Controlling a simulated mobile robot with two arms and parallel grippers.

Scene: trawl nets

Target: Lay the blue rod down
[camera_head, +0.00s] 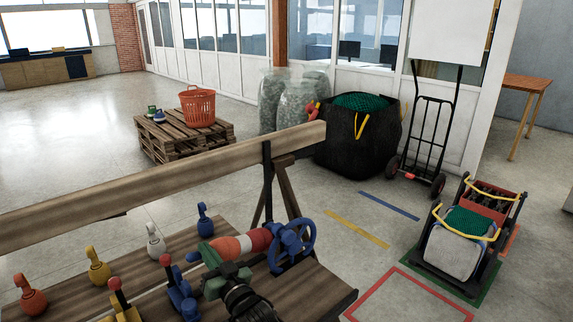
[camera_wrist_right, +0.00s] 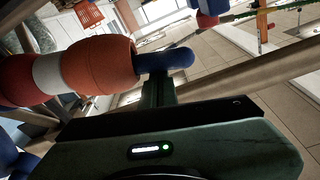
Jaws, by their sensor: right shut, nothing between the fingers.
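My right gripper (camera_head: 213,256) is green and shut with nothing in it, at the left end of a red, white and orange drum (camera_head: 232,246). A short blue rod-like end (camera_wrist_right: 178,58) sticks out of the drum beside my finger in the right wrist view; I cannot tell whether they touch. A blue lever (camera_head: 180,294) with a red knob leans slightly left of my gripper. A blue round-bodied peg (camera_head: 205,224) stands upright behind. I cannot tell which blue piece is the rod. My left gripper is not in view.
A blue handwheel (camera_head: 291,246) is at the drum's right end. A long wooden beam (camera_head: 160,190) crosses behind the bench. Red, yellow and white pegs (camera_head: 154,241) and a yellow lever (camera_head: 121,302) stand at left. A loaded cart (camera_head: 455,255) stands on the floor at right.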

